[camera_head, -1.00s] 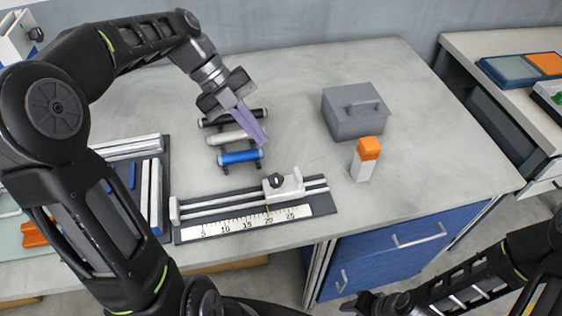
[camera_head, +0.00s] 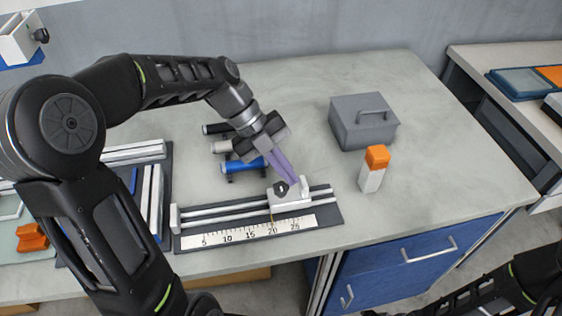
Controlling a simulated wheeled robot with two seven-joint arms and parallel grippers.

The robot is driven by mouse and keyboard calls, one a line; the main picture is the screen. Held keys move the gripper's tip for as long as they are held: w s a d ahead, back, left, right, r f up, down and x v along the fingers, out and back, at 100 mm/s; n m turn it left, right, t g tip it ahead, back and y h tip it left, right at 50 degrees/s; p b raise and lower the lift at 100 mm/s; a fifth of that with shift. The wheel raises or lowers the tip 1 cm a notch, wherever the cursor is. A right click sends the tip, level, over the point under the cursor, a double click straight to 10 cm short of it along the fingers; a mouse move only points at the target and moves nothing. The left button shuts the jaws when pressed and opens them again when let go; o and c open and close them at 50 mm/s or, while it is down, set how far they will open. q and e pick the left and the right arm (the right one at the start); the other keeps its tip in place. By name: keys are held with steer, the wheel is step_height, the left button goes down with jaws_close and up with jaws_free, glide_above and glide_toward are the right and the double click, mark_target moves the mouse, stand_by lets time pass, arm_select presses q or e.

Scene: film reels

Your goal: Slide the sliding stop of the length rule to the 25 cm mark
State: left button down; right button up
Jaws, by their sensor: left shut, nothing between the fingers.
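The length rule (camera_head: 245,234) lies near the front edge of the bench, with a white scale strip marked from 5 to 25 and two pale rails. Its white sliding stop (camera_head: 291,196) with a dark knob sits on the rails, its thin pointer at about the 20 mark. My left gripper (camera_head: 291,180) is shut and empty, its purple fingers pointing down at the back of the stop by the knob. I cannot tell whether they touch it. My right arm shows at the lower right; its gripper is out of view.
Blue, pale and black rollers (camera_head: 240,166) lie behind the rule, partly under my left gripper. An orange-topped white block (camera_head: 372,178) stands right of the rule, with a grey lidded box (camera_head: 363,124) behind it. The bench right of the block is clear.

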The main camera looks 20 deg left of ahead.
arm_select(q)
steer(key=w+d+b, duration=0.2)
steer(key=d, duration=0.1)
steer(key=shift+w+d+f, duration=0.15)
steer(key=shift+w, duration=0.1)
steer(key=shift+w+d, duration=0.2)
steer(key=shift+d, duration=0.05)
steer(key=shift+r, duration=0.2)
steer(key=shift+a+r, duration=0.35)
steer(key=v, duration=0.6)
steer(key=shift+a+r, duration=0.2)
steer(key=shift+r, duration=0.15)
